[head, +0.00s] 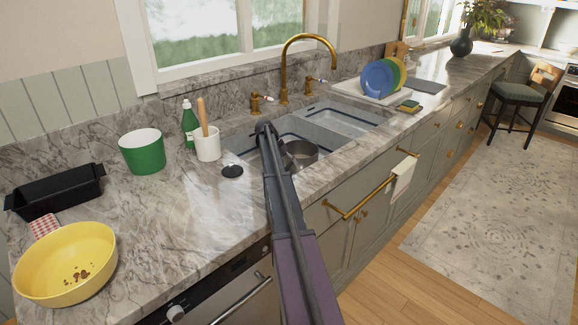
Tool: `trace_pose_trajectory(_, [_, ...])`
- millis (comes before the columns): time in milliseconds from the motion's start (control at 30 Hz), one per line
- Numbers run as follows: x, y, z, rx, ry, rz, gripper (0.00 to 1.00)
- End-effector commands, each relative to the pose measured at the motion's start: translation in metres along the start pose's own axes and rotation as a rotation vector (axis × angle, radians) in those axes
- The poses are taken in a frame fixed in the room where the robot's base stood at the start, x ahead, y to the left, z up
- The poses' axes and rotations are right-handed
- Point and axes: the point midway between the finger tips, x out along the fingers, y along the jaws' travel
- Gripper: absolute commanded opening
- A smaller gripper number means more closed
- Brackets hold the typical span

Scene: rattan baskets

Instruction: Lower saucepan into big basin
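A grey metal saucepan (301,152) is at the left part of the double sink, just right of my arm. I cannot tell whether it rests in the basin or hangs above its floor. The left basin (240,147) is partly covered by my arm and the saucepan. The right basin (345,119) is open to view and looks empty. My arm reaches from the bottom of the picture to the sink. My gripper is at its far end, mostly hidden behind the arm links, so its fingers and any grip on the saucepan do not show clearly.
A brass faucet (284,70) stands behind the sink. A white utensil crock (207,145), green soap bottle (189,126) and green pot (142,153) stand left of it. A dish rack with plates (378,79) is right. A yellow bowl (62,270) sits front left.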

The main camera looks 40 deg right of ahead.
Motion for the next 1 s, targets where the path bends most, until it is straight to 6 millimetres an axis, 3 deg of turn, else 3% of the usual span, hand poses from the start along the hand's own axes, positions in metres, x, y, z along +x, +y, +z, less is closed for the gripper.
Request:
trace_pose_trajectory(533, [-0.004, 0.002, 0.000, -0.001, -0.001, -0.001, 0.68])
trace_pose_trajectory(1000, [-0.032, 0.022, -0.001, -0.001, -0.001, -0.001, 0.68])
